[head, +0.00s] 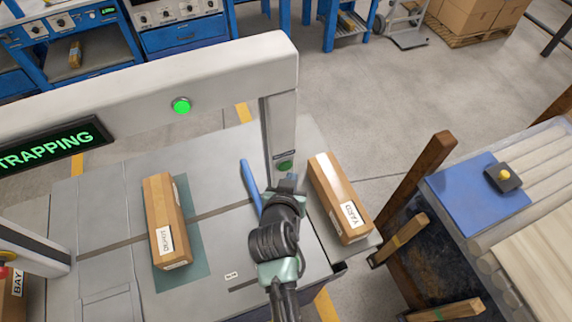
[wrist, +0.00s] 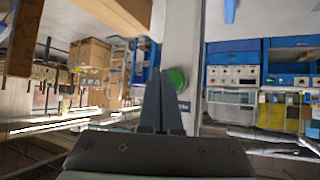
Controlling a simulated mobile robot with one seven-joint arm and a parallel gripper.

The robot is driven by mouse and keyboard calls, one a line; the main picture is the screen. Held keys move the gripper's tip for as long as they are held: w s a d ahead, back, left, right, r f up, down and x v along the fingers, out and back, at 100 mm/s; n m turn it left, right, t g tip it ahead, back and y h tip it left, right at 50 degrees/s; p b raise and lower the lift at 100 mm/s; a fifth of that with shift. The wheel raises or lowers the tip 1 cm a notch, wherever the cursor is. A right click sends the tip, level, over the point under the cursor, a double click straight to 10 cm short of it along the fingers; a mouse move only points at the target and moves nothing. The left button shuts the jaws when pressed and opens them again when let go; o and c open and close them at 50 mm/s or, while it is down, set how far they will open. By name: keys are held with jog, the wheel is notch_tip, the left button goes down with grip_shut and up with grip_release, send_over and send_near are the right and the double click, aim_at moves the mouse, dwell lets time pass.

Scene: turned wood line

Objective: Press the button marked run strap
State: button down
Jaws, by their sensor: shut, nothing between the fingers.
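A green round button (head: 285,166) sits low on the right post of the white strapping arch (head: 279,125), under a small dark label too small to read. In the wrist view the button (wrist: 179,79) shows just right of my fingertips, partly hidden behind the right finger. My gripper (head: 288,182) is shut and empty, close in front of the post. In the wrist view its fingers (wrist: 160,75) lie side by side and point toward the post. I cannot tell whether the tips touch the button.
A lit green lamp (head: 181,105) and a display (head: 50,145) reading "TRAPPING" are on the arch's beam. A wooden block marked DEPOT (head: 160,205) lies on the machine table left of my arm; one marked YARD (head: 335,190) lies close right. A blue bar (head: 250,187) is beside my gripper.

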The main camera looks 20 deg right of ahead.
jog(key=s+p, duration=0.1)
jog(key=s, duration=0.4)
jog(key=shift+p, duration=0.35)
dwell(0.7)
